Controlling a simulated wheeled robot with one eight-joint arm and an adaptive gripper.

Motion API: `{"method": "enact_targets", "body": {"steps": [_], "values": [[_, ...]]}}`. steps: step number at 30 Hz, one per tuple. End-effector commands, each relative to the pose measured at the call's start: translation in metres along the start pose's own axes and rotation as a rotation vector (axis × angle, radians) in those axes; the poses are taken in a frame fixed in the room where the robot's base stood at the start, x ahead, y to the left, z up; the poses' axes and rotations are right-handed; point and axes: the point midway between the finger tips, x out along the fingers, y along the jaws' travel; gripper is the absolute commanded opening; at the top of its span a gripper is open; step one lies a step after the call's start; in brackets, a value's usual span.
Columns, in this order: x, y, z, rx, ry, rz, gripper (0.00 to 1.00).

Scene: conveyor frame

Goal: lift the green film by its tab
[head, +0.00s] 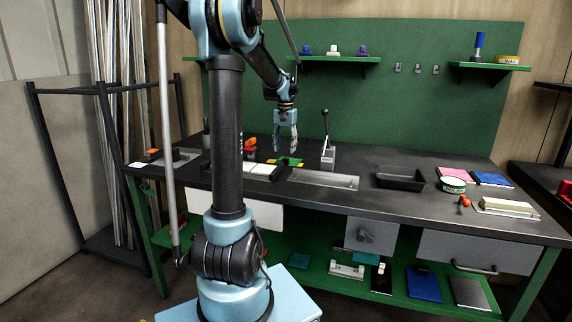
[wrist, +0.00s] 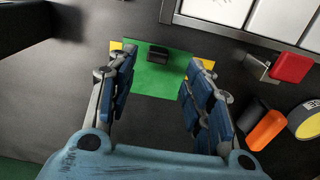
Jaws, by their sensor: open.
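The green film (wrist: 152,80) lies flat on the dark bench, with yellow showing at its left and right edges. A small black block, which looks like its tab (wrist: 157,54), stands up near the film's far edge in the wrist view. In the head view the film (head: 289,161) is a small green patch with yellow beside it. My gripper (wrist: 158,78) is open and empty, with a blue-padded finger on each side of the film in the wrist view. In the head view my gripper (head: 286,151) hangs just above the film, pointing down. I see no contact.
White blocks in a metal tray (wrist: 250,14) lie at the wrist view's upper right. A red-topped piece (wrist: 291,68), an orange piece (wrist: 266,130) and a yellow roll (wrist: 307,120) are right of my gripper. In the head view, a lever device (head: 327,152) stands close to the right.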

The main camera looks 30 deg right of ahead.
Motion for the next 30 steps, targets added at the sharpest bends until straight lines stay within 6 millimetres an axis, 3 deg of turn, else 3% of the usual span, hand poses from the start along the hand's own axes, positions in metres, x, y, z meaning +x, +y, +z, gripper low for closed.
{"method": "enact_targets", "body": {"steps": [5,15,25,30], "values": [[0.009,0.0,-0.001,0.0,0.0,0.0,0.47],[0.051,0.003,-0.003,0.0,0.0,0.0,0.47],[0.056,0.003,-0.003,0.0,0.0,0.0,0.47],[0.056,0.003,-0.003,0.0,0.0,0.0,0.11]]}}
